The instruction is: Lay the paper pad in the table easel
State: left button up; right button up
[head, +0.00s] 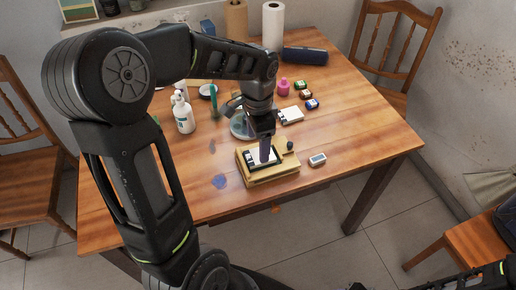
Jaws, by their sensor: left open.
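The table easel (271,176) is a low yellow wooden box near the front edge of the table. The paper pad (253,155), white with a dark edge, lies on top of the easel, partly hidden by my gripper. My left gripper (264,156) points down right over the pad and easel, its jaws open; I cannot tell whether the fingers touch the pad. My right gripper is not visible; only part of that arm shows at the bottom right corner.
Another small white pad (290,115) lies behind the easel, near small paint bottles (305,94). A white pump bottle (183,114) stands to the left. A small grey-white device (317,159) lies right of the easel. The table's right side is clear. Chairs (397,40) stand around.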

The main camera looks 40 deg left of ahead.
pick_arm(q)
notch_tip(320, 180, up, 8)
jog(key=shift+f, duration=0.15)
